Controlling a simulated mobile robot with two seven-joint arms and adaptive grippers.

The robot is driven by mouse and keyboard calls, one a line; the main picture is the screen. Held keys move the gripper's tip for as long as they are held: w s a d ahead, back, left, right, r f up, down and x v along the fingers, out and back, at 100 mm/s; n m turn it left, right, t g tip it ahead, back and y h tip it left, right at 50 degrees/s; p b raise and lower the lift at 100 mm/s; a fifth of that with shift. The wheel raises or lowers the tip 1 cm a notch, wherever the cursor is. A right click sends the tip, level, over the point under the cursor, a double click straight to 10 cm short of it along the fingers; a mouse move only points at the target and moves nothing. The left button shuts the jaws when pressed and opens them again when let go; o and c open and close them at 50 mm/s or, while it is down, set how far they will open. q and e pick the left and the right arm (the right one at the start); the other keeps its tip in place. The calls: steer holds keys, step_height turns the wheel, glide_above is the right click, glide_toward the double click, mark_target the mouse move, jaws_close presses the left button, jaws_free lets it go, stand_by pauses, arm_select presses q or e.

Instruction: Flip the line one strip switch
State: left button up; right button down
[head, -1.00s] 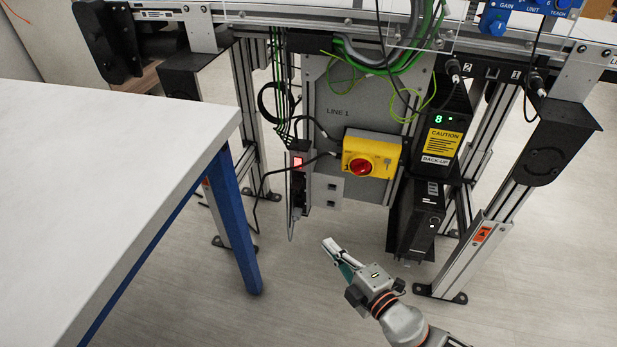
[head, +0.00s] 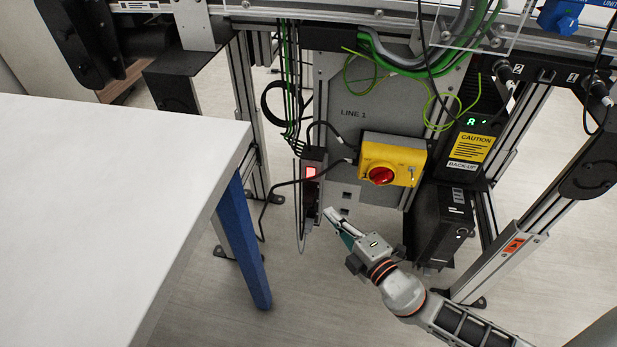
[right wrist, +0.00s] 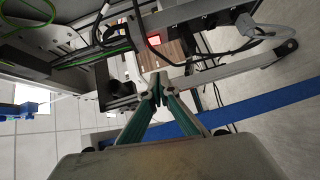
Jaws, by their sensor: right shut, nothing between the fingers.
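The power strip (head: 312,190) of line one hangs upright at the left edge of the grey LINE 1 panel (head: 350,98). Its red lit switch (head: 311,173) is near its top, with black plugs and cables below. In the right wrist view the lit red switch (right wrist: 154,41) shows at the upper middle, past the fingers. My right gripper (head: 330,212) is shut and empty, just right of and below the strip in the head view, apart from the switch. It also shows in the right wrist view (right wrist: 157,78) with its fingertips together. My left gripper is out of view.
A yellow box with a red rotary knob (head: 381,176) is on the panel, right of the strip. A black back-up unit (head: 466,145) stands further right. A white table (head: 110,190) with blue legs fills the left. Loose cables hang around the strip.

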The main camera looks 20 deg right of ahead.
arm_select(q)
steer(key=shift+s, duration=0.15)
arm_select(e)
steer(key=shift+s, duration=0.15)
glide_toward(311, 173)
steer(key=w+a+f, duration=0.1)
steer(key=w+a, duration=0.1)
steer(key=a, duration=0.2)
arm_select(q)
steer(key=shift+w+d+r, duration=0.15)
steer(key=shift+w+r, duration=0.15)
arm_select(e)
steer(key=w, duration=0.1)
steer(key=w+d, duration=0.1)
steer(key=w, duration=0.2)
steer(key=shift+w+d+f, duration=0.15)
steer(key=shift+d+f, duration=0.2)
steer(key=shift+f, duration=0.05)
